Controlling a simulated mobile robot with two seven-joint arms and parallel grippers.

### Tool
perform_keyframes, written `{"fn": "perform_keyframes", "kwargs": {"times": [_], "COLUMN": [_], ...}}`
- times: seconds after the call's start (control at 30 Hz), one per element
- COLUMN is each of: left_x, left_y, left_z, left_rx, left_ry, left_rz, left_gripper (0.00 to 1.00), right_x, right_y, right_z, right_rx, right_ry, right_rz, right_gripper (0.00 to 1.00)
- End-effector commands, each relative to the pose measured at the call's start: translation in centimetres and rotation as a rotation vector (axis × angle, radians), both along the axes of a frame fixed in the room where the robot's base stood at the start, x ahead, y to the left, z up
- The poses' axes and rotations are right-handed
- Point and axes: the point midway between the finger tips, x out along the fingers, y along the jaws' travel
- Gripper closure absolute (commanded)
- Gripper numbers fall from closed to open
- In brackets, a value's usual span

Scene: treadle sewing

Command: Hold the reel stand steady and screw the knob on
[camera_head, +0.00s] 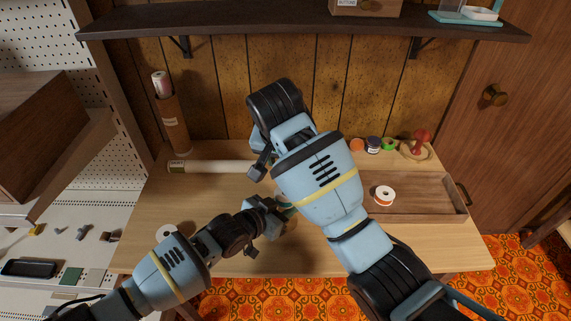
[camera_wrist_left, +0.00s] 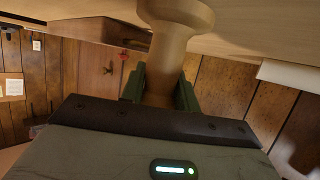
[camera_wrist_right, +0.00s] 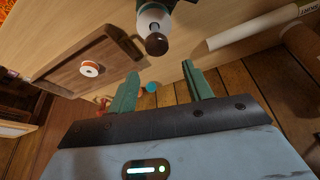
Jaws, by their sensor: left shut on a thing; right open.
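My left gripper (camera_head: 268,214) is shut on the pale turned-wood post of the reel stand (camera_wrist_left: 168,50), which shows close up with its wide round end in the left wrist view. In the right wrist view, a dark brown round knob (camera_wrist_right: 156,44) shows at the end of the stand, in front of a white reel (camera_wrist_right: 146,20). I cannot tell how far the knob is screwed on. My right gripper (camera_wrist_right: 163,82) is open and empty, with the knob beyond its fingertips and apart from them. In the head view my right arm hides most of the stand.
A wooden tray (camera_head: 430,207) on the right of the table holds a white and orange reel (camera_head: 384,195). Several coloured spools and a red-handled object (camera_head: 421,141) stand behind it. A paper roll (camera_head: 208,167) lies at the back left, near an upright cardboard tube (camera_head: 174,125). A shelf (camera_head: 240,22) hangs above.

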Motion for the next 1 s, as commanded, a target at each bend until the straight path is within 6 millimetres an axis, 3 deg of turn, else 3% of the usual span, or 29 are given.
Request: {"fn": "perform_keyframes", "kwargs": {"times": [0.23, 0.37, 1.0], "left_x": [0.0, 0.0, 0.0], "left_y": [0.0, 0.0, 0.0], "left_z": [0.1, 0.1, 0.1], "left_rx": [-0.001, -0.001, -0.001], "left_ry": [-0.001, -0.001, -0.001], "left_rz": [0.0, 0.0, 0.0], "left_gripper": [1.0, 1.0, 1.0], "right_x": [0.0, 0.1, 0.5], "right_y": [0.1, 0.4, 2.0], "right_z": [0.0, 0.1, 0.7], "right_rx": [-0.011, -0.049, -0.347], "right_ry": [0.003, 0.022, 0.179], "right_rz": [0.031, 0.154, 1.307], "right_gripper": [0.53, 0.53, 0.53]}}
